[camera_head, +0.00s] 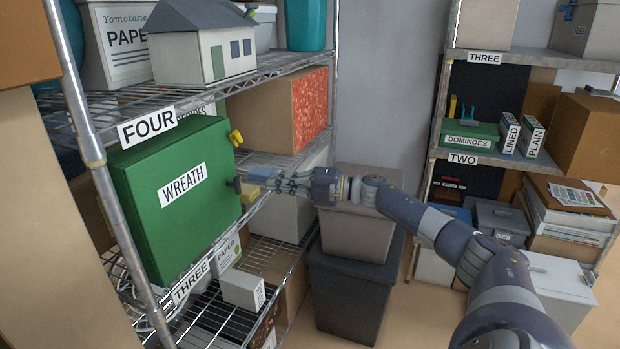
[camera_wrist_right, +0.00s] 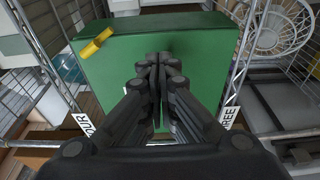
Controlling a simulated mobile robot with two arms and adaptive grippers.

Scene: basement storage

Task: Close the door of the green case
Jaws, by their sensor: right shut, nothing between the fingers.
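The green case (camera_head: 150,220) labelled WREATH stands on the left wire rack beside the FOUR label. Its broad labelled face appears flush, with no clear gap; I cannot tell whether the door is fully closed. A yellow latch-like piece (camera_head: 236,138) sticks out at its upper right edge. My right gripper (camera_head: 243,186) is shut and empty, its tips at the case's right edge. In the right wrist view the closed fingers (camera_wrist_right: 155,62) point at the green case (camera_wrist_right: 195,62), with the yellow piece (camera_wrist_right: 97,42) left of them. Contact is unclear. My left gripper is out of view.
A brown box with a red patterned face (camera_head: 309,105) stands behind the case. A model house (camera_head: 205,55) sits on the shelf above. Dark and grey bins (camera_head: 350,300) stand under my right arm. A second rack (camera_head: 470,157) holds boxes at right.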

